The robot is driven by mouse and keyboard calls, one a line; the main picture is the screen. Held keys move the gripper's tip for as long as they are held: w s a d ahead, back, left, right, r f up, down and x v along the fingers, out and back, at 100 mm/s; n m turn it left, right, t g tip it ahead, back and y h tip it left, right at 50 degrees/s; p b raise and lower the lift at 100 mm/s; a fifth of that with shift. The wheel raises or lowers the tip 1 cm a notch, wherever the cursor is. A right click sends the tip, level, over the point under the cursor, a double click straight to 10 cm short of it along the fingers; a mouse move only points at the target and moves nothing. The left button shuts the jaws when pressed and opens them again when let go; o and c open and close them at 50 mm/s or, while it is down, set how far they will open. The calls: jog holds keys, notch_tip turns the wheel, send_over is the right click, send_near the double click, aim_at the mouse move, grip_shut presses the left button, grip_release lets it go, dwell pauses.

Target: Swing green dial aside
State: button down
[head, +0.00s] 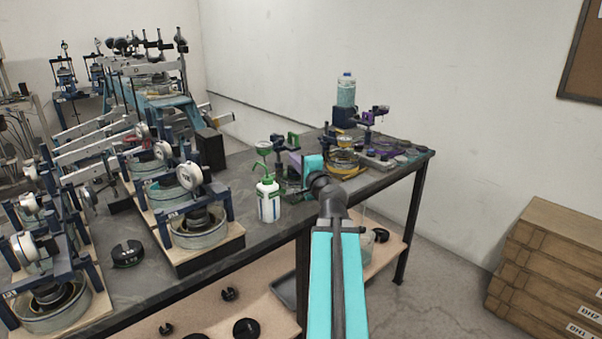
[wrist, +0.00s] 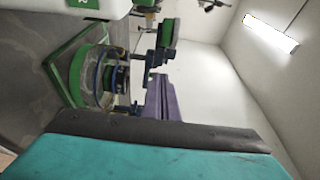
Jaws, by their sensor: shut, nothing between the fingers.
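A green part (head: 293,140), which looks like the green dial seen nearly edge-on, stands above a dark-framed device on the bench, just left of and beyond my gripper (head: 313,164). In the tilted wrist view the green dial (wrist: 168,32) shows at the top centre on a dark mount, beside a purple bar (wrist: 161,98). A round cell with green and blue parts (wrist: 103,76) sits on a green-edged base below it. My gripper is shut and empty. Its teal and black body fills the bottom of the wrist view. I see no clear contact with the dial; its face is hidden.
A white bottle with a green nozzle (head: 268,202) stands close at the front left of my gripper. Several dial-gauge devices (head: 200,220) crowd the bench's left. A purple-armed device (head: 372,116) and a blue-capped bottle (head: 346,90) stand behind. Wooden boxes (head: 550,260) are at right.

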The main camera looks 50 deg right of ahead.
jog(key=shift+s+a+f+b, duration=0.15)
jog(key=shift+s+b, duration=0.25)
jog(key=shift+b, duration=1.1)
jog(key=shift+s+a+f+b, duration=0.15)
jog(key=shift+s+b, duration=0.25)
jog(key=shift+b, duration=1.1)
jog(key=shift+r+b+v, duration=0.2)
jog(key=shift+b+v, duration=1.05)
jog(key=shift+b, duration=0.6)
jog(key=w+a+f+n+g+y+p, duration=0.25)
jog(key=w+n+y+p, duration=0.3)
jog(key=n+y, duration=0.3)
jog(key=s+d+r+y+p, duration=0.2)
jog(key=d+r+p, duration=0.1)
jog(key=d+p, duration=0.3)
jog(key=s+d+r+y+p, duration=0.1)
jog(key=s+d+r+p, duration=0.2)
jog(key=d+p, duration=0.3)
jog(key=p, duration=0.2)
jog(key=shift+y+p, duration=0.35)
jog(key=shift+p, duration=0.05)
